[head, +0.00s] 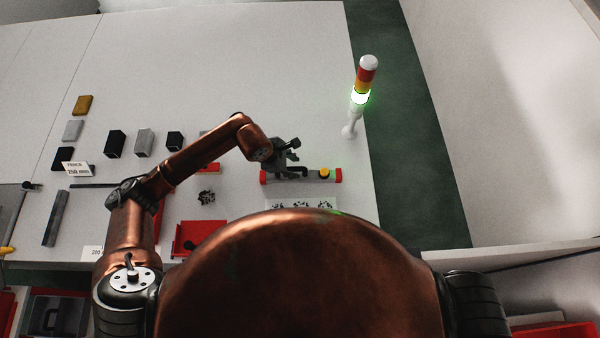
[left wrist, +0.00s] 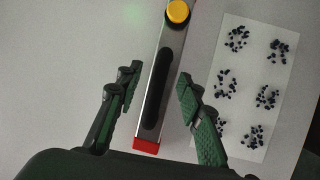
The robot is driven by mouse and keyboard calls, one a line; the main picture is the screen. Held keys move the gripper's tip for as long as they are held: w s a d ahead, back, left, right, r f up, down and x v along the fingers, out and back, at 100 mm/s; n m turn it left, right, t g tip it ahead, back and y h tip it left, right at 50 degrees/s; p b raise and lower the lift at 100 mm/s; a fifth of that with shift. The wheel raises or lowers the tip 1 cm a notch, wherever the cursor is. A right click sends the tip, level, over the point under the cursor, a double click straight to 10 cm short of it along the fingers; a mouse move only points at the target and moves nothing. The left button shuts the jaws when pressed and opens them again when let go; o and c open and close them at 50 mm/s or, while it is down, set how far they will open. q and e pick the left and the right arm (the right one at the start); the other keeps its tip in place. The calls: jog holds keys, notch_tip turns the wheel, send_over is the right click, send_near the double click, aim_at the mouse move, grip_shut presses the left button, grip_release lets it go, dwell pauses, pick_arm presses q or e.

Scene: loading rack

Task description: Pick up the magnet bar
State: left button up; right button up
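The magnet bar (head: 310,175) lies on the white table below the signal tower in the head view. It is a grey bar with red ends, a dark grip and a yellow button. In the left wrist view the magnet bar (left wrist: 174,60) runs up the picture, its red end near the bottom. My left gripper (left wrist: 158,92) is open, with one finger on each side of the bar's dark grip and gaps on both sides. In the head view my left gripper (head: 290,160) is over the bar's left part. My right gripper is not in view.
A white sheet with dark clusters (left wrist: 250,85) lies beside the bar. A signal tower (head: 361,90) with a lit green segment stands behind it. The back of the table is clear.

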aim_at(296, 168)
pick_arm(q)
jog(key=shift+p+x, duration=0.4)
jog(key=shift+x, duration=1.4)
jog(key=shift+a, duration=0.1)
jog(key=shift+c, duration=0.6)
grip_shut()
